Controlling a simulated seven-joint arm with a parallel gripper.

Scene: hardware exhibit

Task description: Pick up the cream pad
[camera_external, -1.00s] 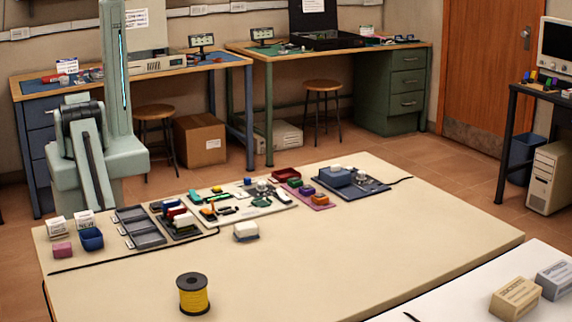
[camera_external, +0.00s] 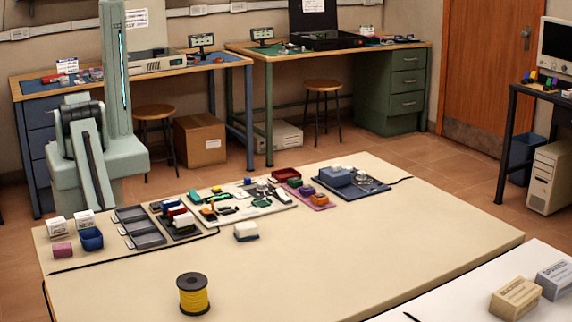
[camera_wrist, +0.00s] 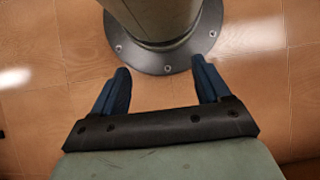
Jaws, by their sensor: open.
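A small cream-topped block with a blue-grey lower part (camera_external: 246,231) sits alone on the cream table (camera_external: 330,250), in front of the boards. Another whitish block (camera_external: 184,220) lies among coloured pieces on a dark tray. I cannot tell for sure which of these is the cream pad. My gripper (camera_wrist: 160,66) shows in the wrist view, open and empty, with two blue fingers pointing at the tiled floor and a round bolted base. No pad shows there. In the external view my arm stands behind the table's left end, and its fingers cannot be made out.
A yellow wire spool (camera_external: 193,294) stands near the table's front. Grey trays (camera_external: 139,228), a blue bin (camera_external: 91,239) and a pink block (camera_external: 62,249) are at the left. A blue block (camera_external: 336,177) sits on a board at the back right. The table's right front is clear.

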